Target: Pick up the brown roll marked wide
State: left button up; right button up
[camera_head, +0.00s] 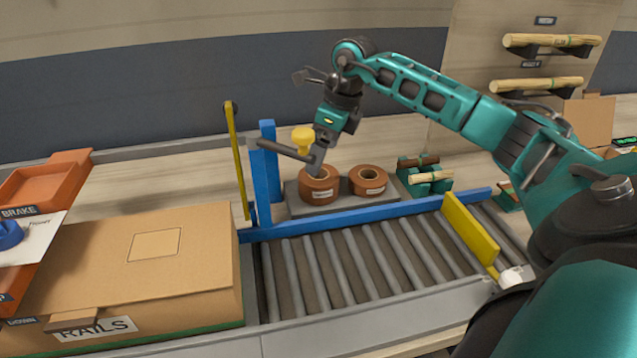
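Two brown rolls with white labels sit side by side on a grey tray (298,208) behind the conveyor. The left roll (321,190) is partly covered by my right gripper. The right roll (368,181) is uncovered, and its centre hole shows. The lettering on both labels is too small to read, so I cannot tell which is marked wide. My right gripper (317,166) points down at the top of the left roll. Its fingers overlap the roll's centre in the picture; contact and finger opening cannot be made out. My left gripper is not in view.
A roller conveyor (350,265) with a blue rail (350,219) runs in front of the tray. Blue posts (268,170) and a yellow bar (237,160) stand left. A cardboard box (130,265) marked RAILS fills the left front. A yellow plate (470,232) crosses the conveyor's right.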

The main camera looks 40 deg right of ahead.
aim_at(319, 184)
jog(key=x, duration=0.6)
jog(key=shift+s+f, duration=0.2)
jog(key=shift+f, duration=0.2)
jog(key=c, duration=0.7)
jog(key=shift+r, duration=0.15)
jog(key=shift+c, duration=0.2)
